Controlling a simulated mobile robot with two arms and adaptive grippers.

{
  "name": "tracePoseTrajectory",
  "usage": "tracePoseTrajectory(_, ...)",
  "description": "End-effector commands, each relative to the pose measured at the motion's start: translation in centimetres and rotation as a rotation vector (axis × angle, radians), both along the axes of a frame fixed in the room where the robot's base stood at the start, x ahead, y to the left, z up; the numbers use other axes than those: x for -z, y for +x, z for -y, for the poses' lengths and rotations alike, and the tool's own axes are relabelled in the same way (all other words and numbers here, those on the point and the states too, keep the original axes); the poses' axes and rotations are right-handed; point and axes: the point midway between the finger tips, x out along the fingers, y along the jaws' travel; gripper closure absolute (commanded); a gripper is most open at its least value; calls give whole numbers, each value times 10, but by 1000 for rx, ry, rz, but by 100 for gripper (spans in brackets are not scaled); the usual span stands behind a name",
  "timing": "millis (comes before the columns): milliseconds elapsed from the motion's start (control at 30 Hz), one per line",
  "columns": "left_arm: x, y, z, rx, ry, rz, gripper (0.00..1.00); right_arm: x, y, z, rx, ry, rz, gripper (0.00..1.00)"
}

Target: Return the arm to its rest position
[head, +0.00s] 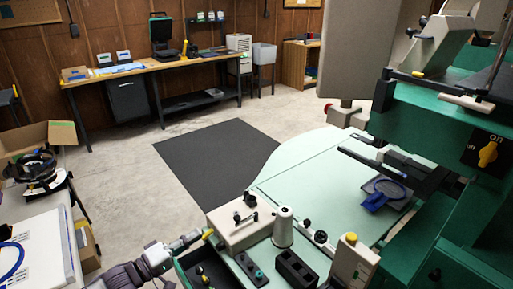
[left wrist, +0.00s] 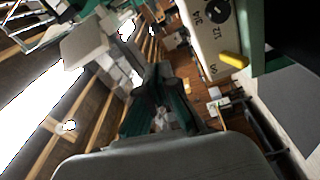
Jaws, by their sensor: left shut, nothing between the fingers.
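My left arm (head: 130,272) comes in from the lower left in the head view. Its gripper (head: 198,238) is at the front left corner of the green machine, close to the cream box (head: 240,220) on its table. I cannot tell whether it touches the box. The gripper is shut and holds nothing. In the left wrist view the dark green fingers (left wrist: 160,95) are close together, with the room tilted behind them. My right gripper does not show in either view.
The machine's pale green table (head: 315,175) carries a white thread cone (head: 283,227) and a blue hoop (head: 385,195). A white table (head: 38,250) stands at the left. A dark mat (head: 205,160) lies on open floor. A workbench (head: 150,67) lines the back wall.

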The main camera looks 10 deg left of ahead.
Motion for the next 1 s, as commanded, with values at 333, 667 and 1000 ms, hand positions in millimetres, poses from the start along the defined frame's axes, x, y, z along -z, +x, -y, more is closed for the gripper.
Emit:
tracePoseTrajectory(333,59,-41,102,-32,433,-70,100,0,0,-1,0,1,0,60)
tracePoseTrajectory(667,88,-134,122,84,1128,-243,100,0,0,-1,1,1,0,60)
tracePoseTrajectory(1000,89,-210,94,287,1422,-422,100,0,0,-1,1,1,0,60)
